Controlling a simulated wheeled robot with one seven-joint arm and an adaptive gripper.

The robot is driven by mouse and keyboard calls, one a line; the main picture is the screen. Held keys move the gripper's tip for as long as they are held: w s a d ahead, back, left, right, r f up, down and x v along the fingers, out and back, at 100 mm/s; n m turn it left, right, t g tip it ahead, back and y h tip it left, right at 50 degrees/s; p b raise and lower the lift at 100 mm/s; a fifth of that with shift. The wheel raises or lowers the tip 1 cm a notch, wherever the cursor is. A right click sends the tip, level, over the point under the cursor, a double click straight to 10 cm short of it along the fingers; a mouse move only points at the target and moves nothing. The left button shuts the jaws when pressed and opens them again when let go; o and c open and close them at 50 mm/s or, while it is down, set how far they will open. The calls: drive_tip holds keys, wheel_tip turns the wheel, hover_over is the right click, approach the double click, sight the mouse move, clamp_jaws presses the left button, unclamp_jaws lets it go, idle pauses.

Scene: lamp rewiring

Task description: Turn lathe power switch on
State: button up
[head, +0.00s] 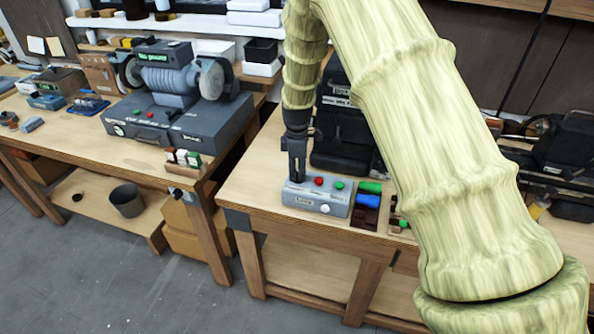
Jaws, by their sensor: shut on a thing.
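A grey control box (317,196) sits near the front left corner of the right bench. A red button (319,181) and a green button (339,185) show on its top, and a white round knob (325,208) and a label show on its front. My gripper (297,176) points straight down at the left end of the box top, its fingers together. It is shut on a small part there, apparently the power switch, which the fingers hide. The dark lathe (343,135) stands behind the box, partly covered by my arm.
Green and blue blocks (368,195) lie in a dark tray right of the box. The left bench holds a bench grinder (170,80) on a grey base and small coloured bottles (183,157). A gap separates the benches. My arm hides much of the right bench.

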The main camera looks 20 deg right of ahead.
drive_tip(key=m+b, duration=0.1)
drive_tip(key=m, duration=0.3)
drive_tip(key=shift+w, duration=0.1)
drive_tip(key=m, duration=0.4)
drive_tip(key=shift+d, duration=0.1)
drive_tip(key=m, duration=0.4)
drive_tip(key=shift+m+b, duration=0.3)
drive_tip(key=shift+b, duration=0.1)
drive_tip(key=shift+w+d+m, duration=0.1)
drive_tip(key=shift+m, duration=1.5)
drive_tip(key=o, duration=1)
drive_tip(key=shift+r, duration=0.1)
wheel_tip(320, 180, up, 12)
drive_tip(key=shift+f, duration=0.1)
